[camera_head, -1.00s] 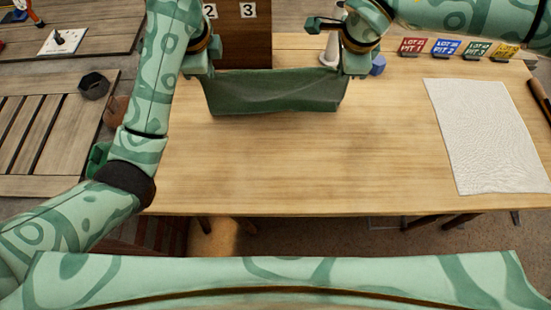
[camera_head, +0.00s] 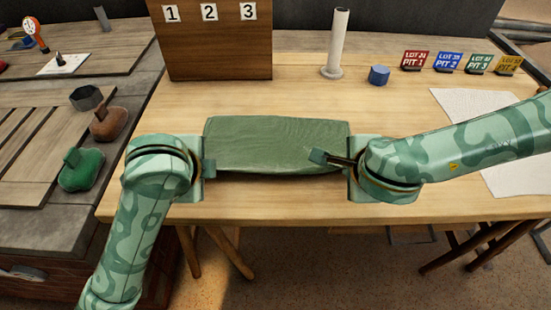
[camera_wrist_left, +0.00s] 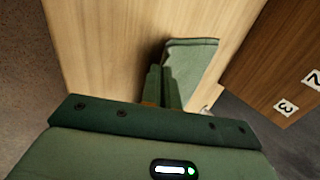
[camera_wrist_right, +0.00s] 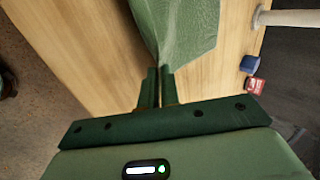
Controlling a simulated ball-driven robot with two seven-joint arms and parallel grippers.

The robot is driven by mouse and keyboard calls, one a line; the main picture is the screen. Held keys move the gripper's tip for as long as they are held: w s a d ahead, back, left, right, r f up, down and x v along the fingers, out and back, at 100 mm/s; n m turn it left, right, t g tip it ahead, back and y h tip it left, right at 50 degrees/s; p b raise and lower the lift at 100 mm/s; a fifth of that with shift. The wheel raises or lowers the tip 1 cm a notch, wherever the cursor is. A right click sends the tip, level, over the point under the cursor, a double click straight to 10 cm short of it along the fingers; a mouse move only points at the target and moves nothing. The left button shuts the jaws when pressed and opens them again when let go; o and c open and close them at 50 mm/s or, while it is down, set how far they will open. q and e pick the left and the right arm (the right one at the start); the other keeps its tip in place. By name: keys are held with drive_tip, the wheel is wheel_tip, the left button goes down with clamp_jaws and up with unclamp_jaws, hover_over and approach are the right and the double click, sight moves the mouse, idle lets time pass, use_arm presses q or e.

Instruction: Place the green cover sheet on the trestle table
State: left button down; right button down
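The green cover sheet (camera_head: 277,138) lies spread nearly flat over the middle of the wooden trestle table (camera_head: 150,205), its near edge slightly wavy between my grippers. My left gripper (camera_head: 208,166) is at its near left corner. In the left wrist view the left fingers (camera_wrist_left: 162,85) are close together, with the sheet (camera_wrist_left: 194,58) at their tips. My right gripper (camera_head: 325,158) is at the near right corner. In the right wrist view its fingers (camera_wrist_right: 157,88) are nearly closed on the sheet's edge (camera_wrist_right: 180,35). The pinched cloth itself is largely hidden.
A wooden board numbered 1, 2, 3 (camera_head: 215,50) stands behind the sheet. A white post (camera_head: 337,45), a blue block (camera_head: 379,75) and several coloured lot signs (camera_head: 448,61) stand at the back right. A white cloth (camera_head: 470,103) lies right, partly behind my right arm. The front table strip is clear.

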use_arm(q)
drive_tip(key=shift+s+f, duration=0.4)
drive_tip(key=shift+s, duration=0.1)
use_arm(e)
drive_tip(key=shift+s+a+f, duration=0.1)
drive_tip(key=shift+s+f, duration=0.2)
drive_tip(key=shift+s, duration=0.2)
use_arm(q)
drive_tip(key=shift+s+b, duration=0.1)
drive_tip(key=shift+b, duration=0.2)
use_arm(e)
drive_tip(key=shift+s+f, duration=0.1)
drive_tip(key=shift+f, duration=0.05)
use_arm(q)
drive_tip(key=c, duration=1.3)
unclamp_jaws()
use_arm(e)
drive_tip(key=c, duration=1.3)
unclamp_jaws()
